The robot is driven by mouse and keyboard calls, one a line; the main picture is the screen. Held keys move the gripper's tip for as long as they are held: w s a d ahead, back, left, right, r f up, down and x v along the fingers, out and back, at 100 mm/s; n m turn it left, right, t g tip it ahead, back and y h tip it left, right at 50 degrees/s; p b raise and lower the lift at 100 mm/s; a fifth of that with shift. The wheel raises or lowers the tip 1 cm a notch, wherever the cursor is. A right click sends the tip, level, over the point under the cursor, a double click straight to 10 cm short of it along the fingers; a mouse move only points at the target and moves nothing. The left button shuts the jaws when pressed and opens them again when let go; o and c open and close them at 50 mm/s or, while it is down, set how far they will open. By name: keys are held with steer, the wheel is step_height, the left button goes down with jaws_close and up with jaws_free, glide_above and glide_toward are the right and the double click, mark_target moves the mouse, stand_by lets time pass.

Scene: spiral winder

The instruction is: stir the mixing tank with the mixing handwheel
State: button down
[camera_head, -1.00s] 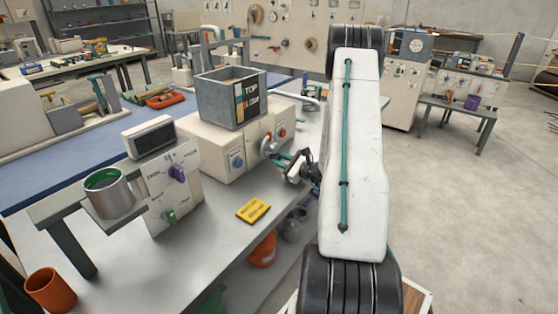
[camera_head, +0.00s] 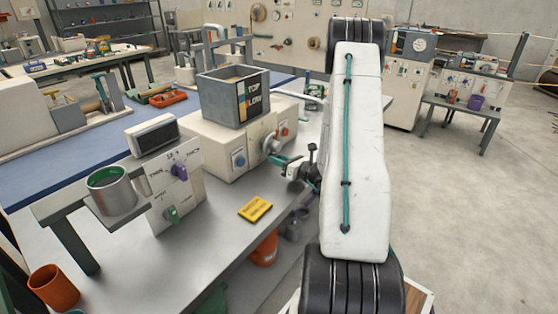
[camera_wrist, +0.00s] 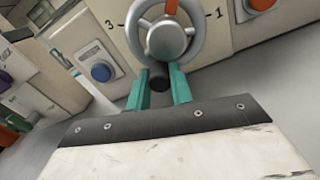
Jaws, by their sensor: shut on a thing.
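The mixing tank (camera_head: 222,103) is a grey open box with TOP and LOW marks, standing on a cream cabinet. The mixing handwheel (camera_head: 271,143) is a grey wheel on the cabinet's front, below the tank. In the wrist view the handwheel (camera_wrist: 165,38) has a round hub, an orange part at its top and the numbers 3 and 1 on either side. My gripper (camera_head: 279,160) is at the wheel's lower edge. In the wrist view my gripper (camera_wrist: 159,88) has its green fingers shut on a dark grip (camera_wrist: 159,79) at the rim's bottom.
A blue knob (camera_wrist: 101,72) is left of the wheel and an orange one (camera_head: 285,132) right of it. A yellow sign (camera_head: 256,209) lies on the bench (camera_head: 215,240). A scale-like unit with a metal pot (camera_head: 117,195) stands at the left.

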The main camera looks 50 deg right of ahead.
mark_target(267, 148)
steer(key=m, duration=0.2)
steer(key=a+r+m, duration=0.1)
steer(key=shift+m, duration=0.4)
steer(key=m, duration=0.2)
steer(key=shift+a+r+m, duration=0.2)
steer(key=shift+r+m, duration=0.15)
steer(key=shift+m, duration=0.05)
steer(key=m, duration=0.1)
steer(key=r+m, duration=0.1)
steer(key=m, duration=0.1)
steer(key=shift+a+r, duration=0.1)
steer(key=shift+r+m, duration=0.25)
steer(key=shift+m, duration=0.55)
steer(key=shift+r+m, duration=0.2)
steer(key=shift+m, duration=0.6)
steer(key=c, duration=1.2)
jaws_free()
steer(key=shift+c, duration=0.2)
steer(key=shift+s, duration=0.1)
steer(key=shift+s+d, duration=0.2)
steer(key=shift+s, duration=1.75)
steer(key=shift+s+d, duration=0.15)
steer(key=shift+s, duration=1.75)
